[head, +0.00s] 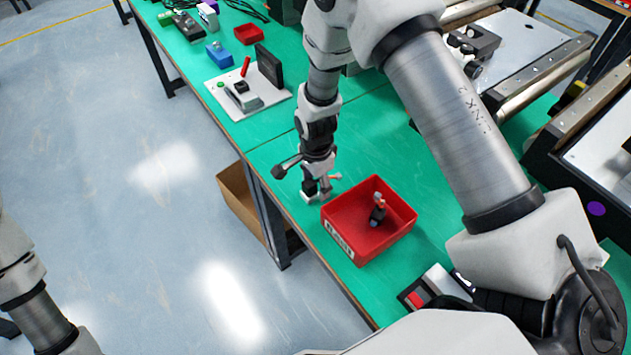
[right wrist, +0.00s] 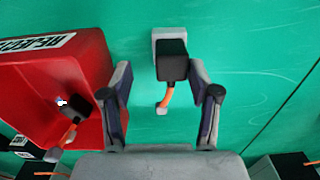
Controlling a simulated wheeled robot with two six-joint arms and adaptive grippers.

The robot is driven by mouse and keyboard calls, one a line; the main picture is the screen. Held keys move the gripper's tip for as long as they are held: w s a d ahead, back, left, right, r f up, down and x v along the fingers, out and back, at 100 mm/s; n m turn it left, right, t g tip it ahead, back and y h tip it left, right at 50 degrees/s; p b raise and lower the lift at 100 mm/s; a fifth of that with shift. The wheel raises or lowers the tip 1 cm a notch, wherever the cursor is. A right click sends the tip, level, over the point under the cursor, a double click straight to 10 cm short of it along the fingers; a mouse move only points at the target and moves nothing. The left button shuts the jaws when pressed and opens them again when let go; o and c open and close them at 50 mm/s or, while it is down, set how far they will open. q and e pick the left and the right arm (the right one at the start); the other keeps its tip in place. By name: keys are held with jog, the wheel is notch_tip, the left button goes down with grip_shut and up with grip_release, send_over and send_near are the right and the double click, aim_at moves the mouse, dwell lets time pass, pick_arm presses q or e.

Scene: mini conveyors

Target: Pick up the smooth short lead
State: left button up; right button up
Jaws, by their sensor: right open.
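A short lead with a black block-shaped plug (right wrist: 172,66), a pale end piece (right wrist: 170,36) and a short orange cable (right wrist: 167,96) is on the green table, outside the red bin. My right gripper (right wrist: 160,78) is open, its fingers on either side of the lead with visible gaps. In the head view my right gripper (head: 309,173) points down just left of the red bin, and partly hides the lead (head: 310,194). I cannot tell the lead's surface finish. My left gripper is out of view.
A red bin (head: 364,251) with a label stands right beside the gripper; a dark part with orange-red (head: 377,214) lies in it. A cardboard box (head: 236,199) is below the table edge. A white board with a device (head: 226,97) lies farther back.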

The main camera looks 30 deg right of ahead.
jog(key=shift+w+a+f, duration=0.15)
jog(key=shift+w+f, duration=0.6)
jog(key=shift+f, duration=0.25)
jog(key=shift+s+r, duration=0.35)
jog(key=c, duration=0.9)
grip_shut()
jog(key=shift+w+f, duration=0.1)
